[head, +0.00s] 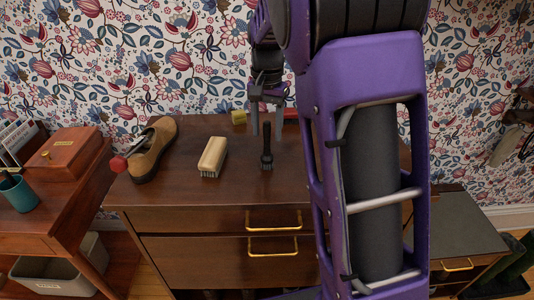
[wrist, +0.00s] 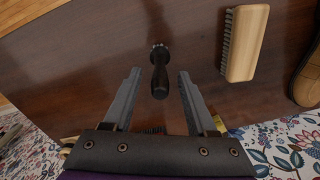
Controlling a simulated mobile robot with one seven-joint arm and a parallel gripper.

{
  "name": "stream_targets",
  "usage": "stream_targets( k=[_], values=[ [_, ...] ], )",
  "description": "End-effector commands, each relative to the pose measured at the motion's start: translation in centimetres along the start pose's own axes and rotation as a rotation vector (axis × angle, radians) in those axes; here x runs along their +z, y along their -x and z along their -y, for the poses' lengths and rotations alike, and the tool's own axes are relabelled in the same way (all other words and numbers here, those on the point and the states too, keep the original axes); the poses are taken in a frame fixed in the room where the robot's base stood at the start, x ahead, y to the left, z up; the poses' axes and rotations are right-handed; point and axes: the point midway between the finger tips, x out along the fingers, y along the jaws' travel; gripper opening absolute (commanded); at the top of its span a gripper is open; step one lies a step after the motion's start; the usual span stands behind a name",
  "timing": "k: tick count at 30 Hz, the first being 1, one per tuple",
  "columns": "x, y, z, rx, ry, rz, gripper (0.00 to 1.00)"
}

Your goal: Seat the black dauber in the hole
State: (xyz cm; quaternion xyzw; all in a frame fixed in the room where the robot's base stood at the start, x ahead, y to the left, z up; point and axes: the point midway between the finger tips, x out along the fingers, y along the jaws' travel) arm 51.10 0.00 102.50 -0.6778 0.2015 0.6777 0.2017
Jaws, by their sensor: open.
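My gripper (head: 267,130) is open and empty, pointing down over the dauber's handle end. In the wrist view the fingers of my gripper (wrist: 159,76) lie left and right of the handle, with a gap on each side. I cannot see the hole in either view; my arm covers the right part of the cabinet top.
A wooden brush (head: 213,155) lies left of the dauber on the cabinet top (head: 190,192). A brown shoe (head: 157,148) is farther left. A yellow and red item (head: 239,117) lies at the back by the wall. The top's front middle is clear.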

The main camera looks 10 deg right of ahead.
Motion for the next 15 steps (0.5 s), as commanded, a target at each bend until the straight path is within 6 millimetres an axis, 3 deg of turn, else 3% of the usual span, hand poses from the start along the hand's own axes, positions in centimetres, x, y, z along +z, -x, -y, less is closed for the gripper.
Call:
stream_targets(
  k=[4, 12, 15],
  values=[
    [0.0, -1.8, 0.0, 0.001, 0.0, 0.001, 0.57],
    [0.0, -2.0, 0.0, 0.0, 0.0, 0.0, 0.57],
    [0.0, -2.0, 0.0, 0.0, 0.0, 0.0, 0.4]
  ],
)
